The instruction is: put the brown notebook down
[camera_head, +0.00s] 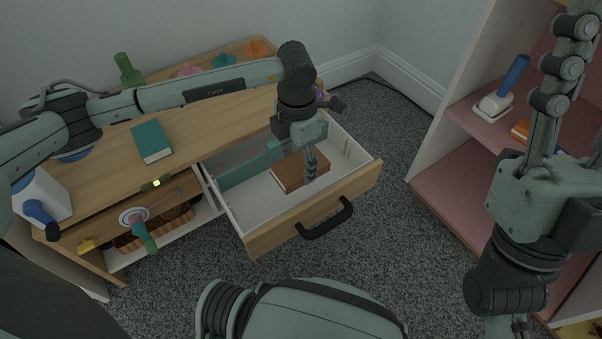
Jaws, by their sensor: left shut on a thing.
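The brown notebook (289,174) is inside the open white drawer (236,208), toward its right half. My left gripper (309,172) reaches down into the drawer and is shut on the notebook at its right part. I cannot tell whether the notebook touches the drawer floor. The gripper fingers cover part of the notebook.
The drawer's wooden front has a black handle (325,219). A teal book (152,141) lies on the desk top. A pink-shelved unit (447,175) stands at right, holding a blue-handled stamp (505,84). The drawer floor left of the notebook is mostly clear.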

